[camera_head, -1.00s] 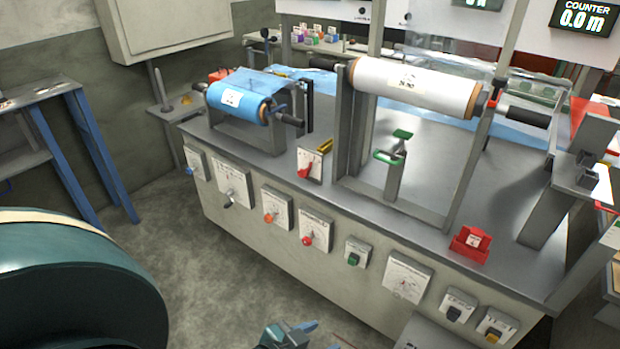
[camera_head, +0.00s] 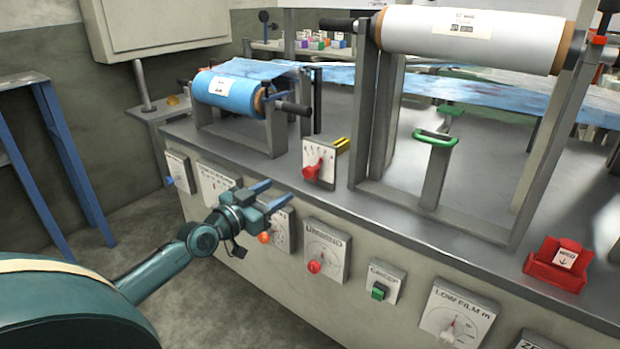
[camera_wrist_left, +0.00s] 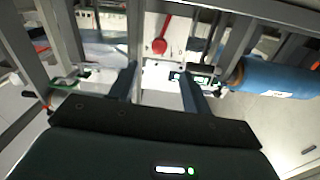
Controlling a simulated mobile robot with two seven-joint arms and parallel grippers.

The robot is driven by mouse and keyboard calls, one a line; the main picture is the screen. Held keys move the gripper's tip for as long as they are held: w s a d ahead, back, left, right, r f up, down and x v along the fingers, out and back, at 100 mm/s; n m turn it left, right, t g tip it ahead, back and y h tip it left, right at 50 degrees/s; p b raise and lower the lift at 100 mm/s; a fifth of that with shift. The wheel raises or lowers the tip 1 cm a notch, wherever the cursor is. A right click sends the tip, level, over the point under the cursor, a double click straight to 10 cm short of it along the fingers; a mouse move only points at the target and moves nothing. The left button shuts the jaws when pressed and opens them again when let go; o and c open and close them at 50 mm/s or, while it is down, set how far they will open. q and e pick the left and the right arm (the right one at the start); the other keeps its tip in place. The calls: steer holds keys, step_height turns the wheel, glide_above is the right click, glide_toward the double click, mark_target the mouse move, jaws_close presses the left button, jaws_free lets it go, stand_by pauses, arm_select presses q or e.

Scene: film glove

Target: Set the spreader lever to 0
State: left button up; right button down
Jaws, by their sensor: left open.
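A red lever (camera_head: 313,173) sits on a small white upright plate (camera_head: 320,157) with marks around its upper part, at the bench's front edge. Its label is too small to read, so I cannot tell whether it is named spreader or which mark it points at. My left gripper (camera_head: 272,194) is open and empty, in front of the bench, left of the lever and lower in the picture, apart from it. In the left wrist view a red paddle-shaped handle (camera_wrist_left: 160,45), apparently this lever, shows beyond the open fingers (camera_wrist_left: 157,85). My right gripper is out of view.
A blue film roll (camera_head: 232,93) stands behind and left of the plate. A grey frame with a white roll (camera_head: 470,39) stands to its right, with a green handle (camera_head: 436,138). The front panel has a red UNWIND knob (camera_head: 314,267), an orange knob (camera_head: 264,237) and a green switch (camera_head: 378,292).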

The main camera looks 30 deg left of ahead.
mark_target(306, 174)
arm_select(q)
steer(key=w, duration=0.3)
steer(key=w+d+b, duration=0.1)
steer(key=w, duration=0.6)
steer(key=shift+w+d, duration=0.15)
steer(key=shift+w, duration=0.1)
steer(key=shift+w+d+b, duration=0.1)
steer(key=shift+w+b, duration=0.25)
steer(key=shift+w, duration=0.35)
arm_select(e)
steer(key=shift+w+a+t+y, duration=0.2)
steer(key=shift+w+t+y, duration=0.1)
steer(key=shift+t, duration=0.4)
arm_select(q)
steer(key=c, duration=1)
